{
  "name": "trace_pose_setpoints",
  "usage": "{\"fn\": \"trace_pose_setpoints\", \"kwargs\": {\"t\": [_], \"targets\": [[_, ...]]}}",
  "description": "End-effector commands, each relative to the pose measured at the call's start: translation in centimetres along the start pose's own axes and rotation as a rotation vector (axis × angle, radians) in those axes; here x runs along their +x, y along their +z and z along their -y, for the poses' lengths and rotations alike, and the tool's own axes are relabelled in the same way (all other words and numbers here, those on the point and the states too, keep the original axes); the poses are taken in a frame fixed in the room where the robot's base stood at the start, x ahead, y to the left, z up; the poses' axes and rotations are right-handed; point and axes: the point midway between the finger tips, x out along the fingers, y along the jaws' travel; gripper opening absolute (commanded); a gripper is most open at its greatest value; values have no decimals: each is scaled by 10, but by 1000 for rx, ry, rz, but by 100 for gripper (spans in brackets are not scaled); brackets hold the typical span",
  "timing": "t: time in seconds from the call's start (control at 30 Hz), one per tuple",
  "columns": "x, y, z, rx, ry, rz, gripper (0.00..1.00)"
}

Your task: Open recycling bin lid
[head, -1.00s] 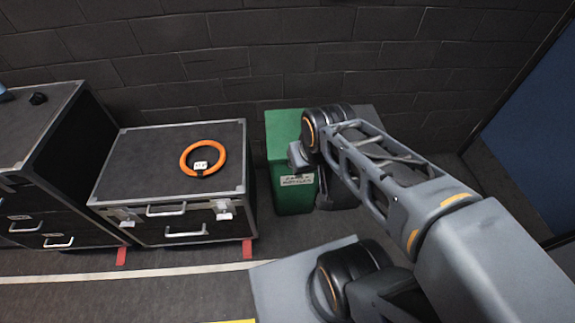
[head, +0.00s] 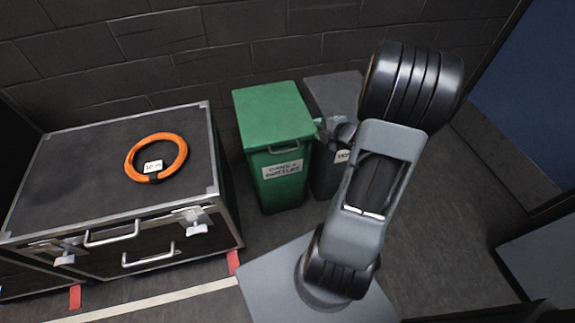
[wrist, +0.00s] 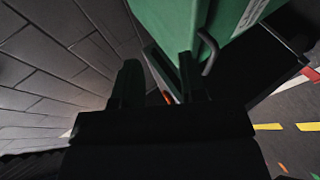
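The green bin (head: 283,188), labelled for cans and bottles, stands against the back wall with its lid (head: 272,112) closed. A grey bar handle (head: 285,148) is on the lid's front edge. In the wrist view, the green bin (wrist: 190,20) fills the top and the handle (wrist: 209,52) is right of the fingers. My gripper (head: 325,128) is beside the lid's right front corner, partly hidden by my arm. In the wrist view, the fingers of my gripper (wrist: 160,85) are apart with nothing held between them. I cannot tell whether they touch the bin.
A dark grey bin (head: 333,90) stands close on the right of the green bin, partly behind my arm. A black flight case (head: 75,175) with an orange cable ring (head: 133,164) on top stands at the left. Floor in front of the green bin is partly clear.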

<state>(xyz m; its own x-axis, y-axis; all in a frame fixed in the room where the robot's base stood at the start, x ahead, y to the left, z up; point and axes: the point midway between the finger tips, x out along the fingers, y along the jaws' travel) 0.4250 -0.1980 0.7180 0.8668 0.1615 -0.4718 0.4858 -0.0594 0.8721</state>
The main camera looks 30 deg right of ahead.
Motion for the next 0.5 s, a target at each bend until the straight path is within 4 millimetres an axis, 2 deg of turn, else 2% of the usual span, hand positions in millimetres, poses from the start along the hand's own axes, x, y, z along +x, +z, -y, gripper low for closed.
{"fn": "trace_pose_setpoints", "kwargs": {"t": [0.03,0.1,0.2,0.33,0.5], "targets": [[6,4,36,-26,27,-71,38],[4,0,60,-71,79,-176,38],[-4,-6,85,-106,156,-292,38],[-14,-13,103,-126,236,-386,38],[-14,-21,108,-137,286,-438,38]]}}
